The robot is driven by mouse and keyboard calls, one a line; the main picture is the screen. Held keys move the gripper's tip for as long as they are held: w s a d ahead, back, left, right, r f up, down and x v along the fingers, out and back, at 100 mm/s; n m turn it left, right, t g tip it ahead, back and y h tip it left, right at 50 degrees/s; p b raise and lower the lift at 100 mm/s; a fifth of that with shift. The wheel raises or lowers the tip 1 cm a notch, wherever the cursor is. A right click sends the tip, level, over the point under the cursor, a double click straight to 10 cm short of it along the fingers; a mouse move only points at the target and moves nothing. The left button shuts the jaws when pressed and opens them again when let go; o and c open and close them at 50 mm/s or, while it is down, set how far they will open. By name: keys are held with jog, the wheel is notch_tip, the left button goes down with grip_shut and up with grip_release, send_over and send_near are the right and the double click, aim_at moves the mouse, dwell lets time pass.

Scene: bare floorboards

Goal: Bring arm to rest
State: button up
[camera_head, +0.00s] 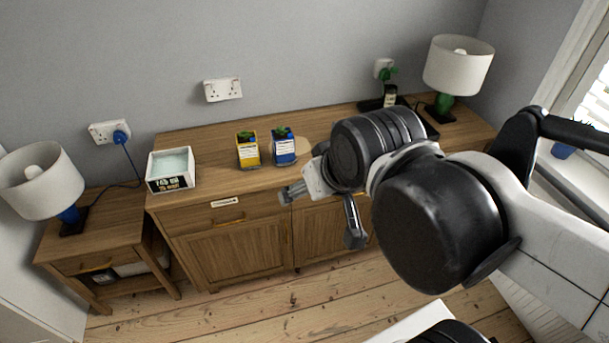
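My gripper (322,215) is at the centre right of the head view, in front of the wooden sideboard (225,198). Its two fingers are spread wide apart, with nothing visible between them. The larger arm links behind it reach in from the right edge of the view. They cover the right part of the sideboard's front. The gripper appears in front of the sideboard's front edge and doors; I cannot tell how far apart they are.
On the sideboard stand a white box (170,182), a yellow carton (247,153), a blue carton (284,148) and a green-based lamp (458,68). A side table (100,232) with a blue-based lamp (42,180) is at left. Bare floorboards (240,310) lie in front.

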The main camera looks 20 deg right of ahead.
notch_tip(320, 180, down, 5)
jog(key=b, duration=0.5)
dwell(0.9)
